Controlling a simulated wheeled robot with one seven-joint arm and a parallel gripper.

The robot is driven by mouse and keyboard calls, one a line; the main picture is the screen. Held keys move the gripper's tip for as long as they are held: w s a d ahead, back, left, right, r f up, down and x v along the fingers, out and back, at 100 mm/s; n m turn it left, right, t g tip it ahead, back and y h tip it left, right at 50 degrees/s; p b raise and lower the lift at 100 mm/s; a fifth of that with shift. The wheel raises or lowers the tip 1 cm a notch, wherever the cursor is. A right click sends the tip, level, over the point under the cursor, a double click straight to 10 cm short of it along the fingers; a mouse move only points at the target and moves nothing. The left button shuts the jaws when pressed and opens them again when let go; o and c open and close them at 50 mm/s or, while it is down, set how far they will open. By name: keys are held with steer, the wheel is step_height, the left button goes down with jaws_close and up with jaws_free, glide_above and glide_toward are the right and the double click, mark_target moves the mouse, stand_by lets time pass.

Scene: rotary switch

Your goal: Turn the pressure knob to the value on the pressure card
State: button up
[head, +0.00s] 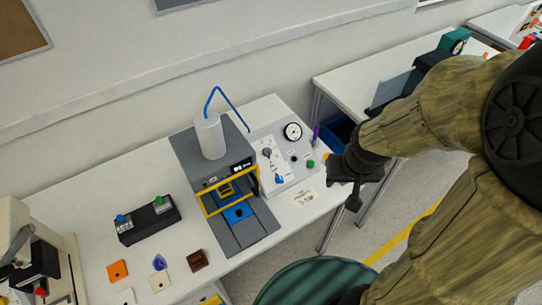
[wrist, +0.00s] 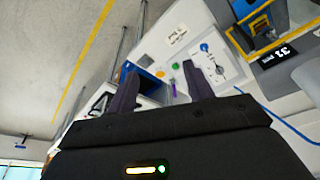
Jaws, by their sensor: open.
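A light grey control panel (head: 290,172) stands on the bench right of the press. It carries a dark round knob (head: 266,152) on a white dial plate, a blue knob (head: 279,179) below it, and a round gauge (head: 292,131). I cannot tell from labels which knob is for pressure. A small white card (head: 305,197) lies in front of the panel; its print is too small to read. My gripper (head: 337,170) is right of the panel, apart from it. In the wrist view my gripper (wrist: 162,72) is open and empty, with the blue knob (wrist: 204,47) beyond the fingers.
A press with a yellow frame (head: 213,207) and white cylinder (head: 210,135) stands left of the panel. A blue hose (head: 232,107) arches over it. A green button (head: 310,164) is at the panel's right. A dark green round stool (head: 305,283) stands in front.

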mark_target(269, 152)
steer(key=w+d+f+n+t+y+b, duration=0.15)
steer(key=w+f+n+t+b, duration=0.45)
steer(key=w+f+b, duration=1.1)
steer(key=s+a+f+n+t+y+b, duration=0.3)
steer(key=a+f+y+b, duration=0.3)
steer(key=y+b, duration=0.5)
steer(key=a+b, duration=0.1)
steer(key=b, duration=0.7)
steer(key=shift+s+f+n+t, duration=0.3)
steer(key=shift+s+t, duration=0.1)
steer(key=shift+w+a+y, duration=0.1)
steer(key=shift+y, duration=0.15)
steer(key=b+x, duration=0.1)
steer(key=x, duration=1.6)
steer(key=shift+w+f, duration=0.15)
